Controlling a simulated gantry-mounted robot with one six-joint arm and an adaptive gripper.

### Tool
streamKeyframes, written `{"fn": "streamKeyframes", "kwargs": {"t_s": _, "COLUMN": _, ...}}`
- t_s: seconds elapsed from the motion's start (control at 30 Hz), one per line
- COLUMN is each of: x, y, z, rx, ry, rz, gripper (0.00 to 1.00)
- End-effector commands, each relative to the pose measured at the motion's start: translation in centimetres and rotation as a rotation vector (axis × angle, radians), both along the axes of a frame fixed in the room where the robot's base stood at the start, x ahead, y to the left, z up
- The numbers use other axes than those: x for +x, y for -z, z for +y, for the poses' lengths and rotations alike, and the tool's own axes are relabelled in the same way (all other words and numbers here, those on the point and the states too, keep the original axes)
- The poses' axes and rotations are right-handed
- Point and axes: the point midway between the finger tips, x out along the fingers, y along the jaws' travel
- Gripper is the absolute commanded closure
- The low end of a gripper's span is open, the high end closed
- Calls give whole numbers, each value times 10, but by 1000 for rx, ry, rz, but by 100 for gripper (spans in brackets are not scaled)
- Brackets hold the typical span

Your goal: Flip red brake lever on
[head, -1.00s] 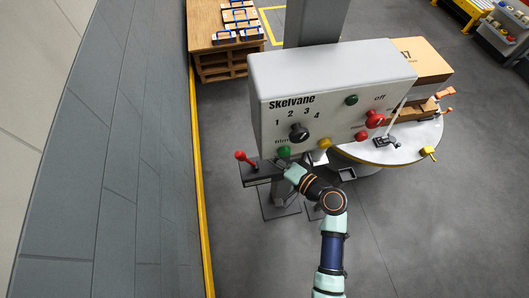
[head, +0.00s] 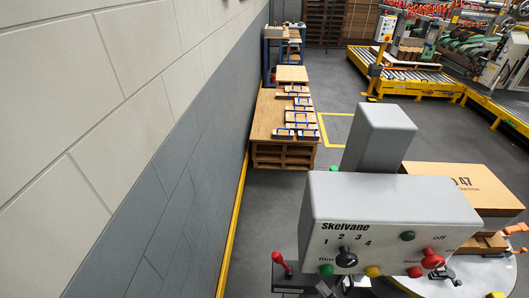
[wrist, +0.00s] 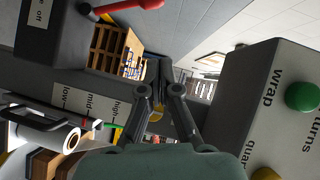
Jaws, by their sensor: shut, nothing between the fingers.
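The red lever (head: 281,262) stands at the left of the control box in the head view, tilted up to the left from a dark bracket (head: 292,281). In the wrist view a red lever handle (wrist: 138,5) lies across the top edge, beside a dark box with a white label (wrist: 39,14) that seems to read "off". My gripper (wrist: 158,68) is shut and empty in the middle of the wrist view, below and right of that handle and apart from it.
The grey Skelvane control box (head: 385,222) carries a black selector (head: 346,258), a red knob (head: 433,259) and coloured buttons. In the wrist view a panel with a green button (wrist: 302,96) stands close on the right. A wooden pallet table (head: 262,125) is behind, along the wall.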

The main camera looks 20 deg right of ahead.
Motion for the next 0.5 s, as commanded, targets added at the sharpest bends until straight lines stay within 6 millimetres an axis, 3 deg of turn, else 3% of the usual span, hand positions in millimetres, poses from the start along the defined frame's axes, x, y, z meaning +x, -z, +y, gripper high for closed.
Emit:
{"fn": "streamKeyframes", "kwargs": {"t_s": 0.1, "x": 2, "y": -1, "z": 2, "rx": -8, "ry": -6, "rz": 3, "gripper": 100}}
{"fn": "streamKeyframes", "kwargs": {"t_s": 0.17, "x": 9, "y": -4, "z": 14, "rx": -51, "ry": -42, "rz": 22, "gripper": 100}}
{"fn": "streamKeyframes", "kwargs": {"t_s": 0.27, "x": 34, "y": -15, "z": 57, "rx": -226, "ry": -163, "rz": 89, "gripper": 100}}
{"fn": "streamKeyframes", "kwargs": {"t_s": 0.33, "x": 52, "y": -29, "z": 99, "rx": -419, "ry": -266, "rz": 144, "gripper": 100}}
{"fn": "streamKeyframes", "kwargs": {"t_s": 0.4, "x": 63, "y": -45, "z": 136, "rx": -607, "ry": -339, "rz": 182, "gripper": 100}}
{"fn": "streamKeyframes", "kwargs": {"t_s": 0.5, "x": 70, "y": -71, "z": 175, "rx": -826, "ry": -386, "rz": 204, "gripper": 100}}
